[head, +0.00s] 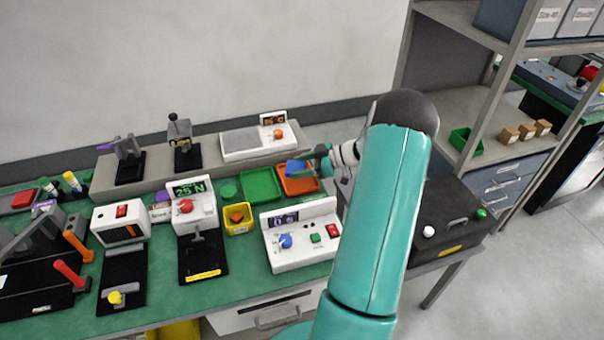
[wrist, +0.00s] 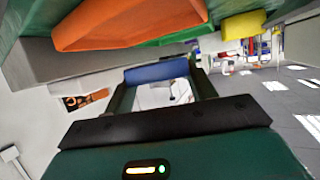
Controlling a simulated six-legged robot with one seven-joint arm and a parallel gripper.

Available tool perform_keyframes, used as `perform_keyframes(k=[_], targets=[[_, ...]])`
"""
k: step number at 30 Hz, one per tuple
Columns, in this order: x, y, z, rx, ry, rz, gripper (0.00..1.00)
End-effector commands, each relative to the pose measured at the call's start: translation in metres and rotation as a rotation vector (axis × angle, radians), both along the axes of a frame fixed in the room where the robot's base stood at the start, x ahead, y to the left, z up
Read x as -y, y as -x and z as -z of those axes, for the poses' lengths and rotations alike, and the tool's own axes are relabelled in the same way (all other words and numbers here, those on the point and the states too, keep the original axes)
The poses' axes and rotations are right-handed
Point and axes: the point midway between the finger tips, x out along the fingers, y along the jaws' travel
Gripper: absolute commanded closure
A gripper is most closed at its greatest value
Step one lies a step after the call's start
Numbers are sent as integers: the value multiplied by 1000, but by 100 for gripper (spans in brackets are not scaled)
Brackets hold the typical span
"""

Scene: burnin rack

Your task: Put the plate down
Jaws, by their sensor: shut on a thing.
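My gripper (head: 322,160) is at the back of the green bench, shut on a blue plate (head: 296,168). In the wrist view the plate (wrist: 162,72) shows as a blue strip between the two fingertips. The plate is over the orange tray (head: 301,186) in the head view and hides part of it. The orange tray (wrist: 130,22) is close to the fingers in the wrist view. I cannot tell whether the plate touches the tray.
A green tray (head: 261,184) lies left of the orange one, and a yellow bin (head: 238,219) is nearer the front. A white box with buttons (head: 302,240) stands in front. A white scale (head: 252,143) is on the raised shelf behind. A black case (head: 445,215) is at right.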

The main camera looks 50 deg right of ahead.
Motion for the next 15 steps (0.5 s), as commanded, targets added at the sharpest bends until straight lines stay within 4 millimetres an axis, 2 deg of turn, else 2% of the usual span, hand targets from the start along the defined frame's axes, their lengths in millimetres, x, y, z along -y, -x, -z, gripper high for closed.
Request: perform_keyframes(k=[8, 12, 15], targets=[[15, -9, 19, -1, -1, 0, 67], [14, -8, 41, -1, -2, 0, 67], [14, -8, 48, -1, 1, 0, 67]])
